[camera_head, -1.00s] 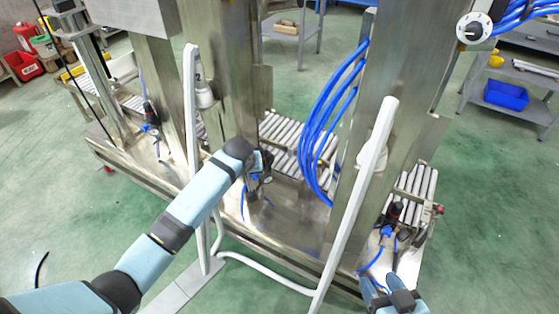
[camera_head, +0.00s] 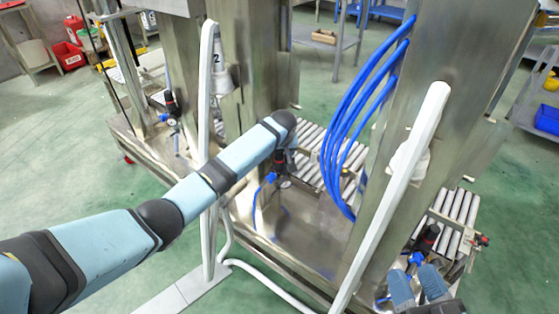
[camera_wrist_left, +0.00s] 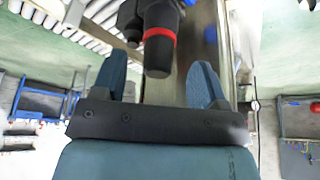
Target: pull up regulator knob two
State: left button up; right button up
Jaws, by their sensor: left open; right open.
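The middle regulator, with a black knob (camera_head: 281,158) and a red ring, stands by the lance marked 2 (camera_head: 217,62). In the left wrist view its black knob (camera_wrist_left: 159,58) and red ring show large, with the knob's end between the two blue fingertips. My left gripper (camera_wrist_left: 157,78) is open, and no contact with the knob shows. In the head view the left wrist partly covers this gripper and regulator. My right gripper (camera_head: 417,284) is open and empty, at lower right near another black and red regulator (camera_head: 428,238).
A third regulator (camera_head: 171,104) stands at the left of the metal machine. Blue hoses (camera_head: 335,130) hang right of the middle regulator. A white slanted lance (camera_head: 395,190) stands between my grippers. Roller conveyors (camera_head: 450,215) lie behind.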

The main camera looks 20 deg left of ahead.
aim_at(279, 160)
pick_arm(q)
jog(key=shift+b+x, duration=0.5)
jog(key=shift+x, duration=1.3)
pick_arm(e)
jog(key=shift+s+a+r+t+y, duration=0.1)
jog(key=shift+a+r+t+y, duration=0.1)
jog(key=shift+r, duration=0.2)
jog(key=shift+s+a+r+t+y, duration=0.1)
jog(key=shift+a+r+t+y, duration=0.1)
jog(key=shift+r, duration=0.2)
pick_arm(q)
grip_shut()
jog(key=shift+r, duration=0.2)
jog(key=shift+d+r+p, duration=0.1)
jog(key=shift+r+p, duration=0.2)
jog(key=shift+p, duration=0.45)
jog(key=shift+r+p, duration=0.3)
jog(key=shift+p, duration=0.5)
jog(key=shift+w+f, duration=0.1)
jog(key=shift+f, duration=0.1)
grip_release()
jog(key=shift+r, duration=0.1)
pick_arm(e)
jog(key=f, duration=0.1)
jog(key=d+f+g+h, duration=0.1)
jog(key=f+g, duration=0.1)
jog(key=f, duration=0.1)
jog(key=shift+w+d+f+h, duration=0.1)
jog(key=shift+w+d+h, duration=0.2)
jog(key=shift+h, duration=0.1)
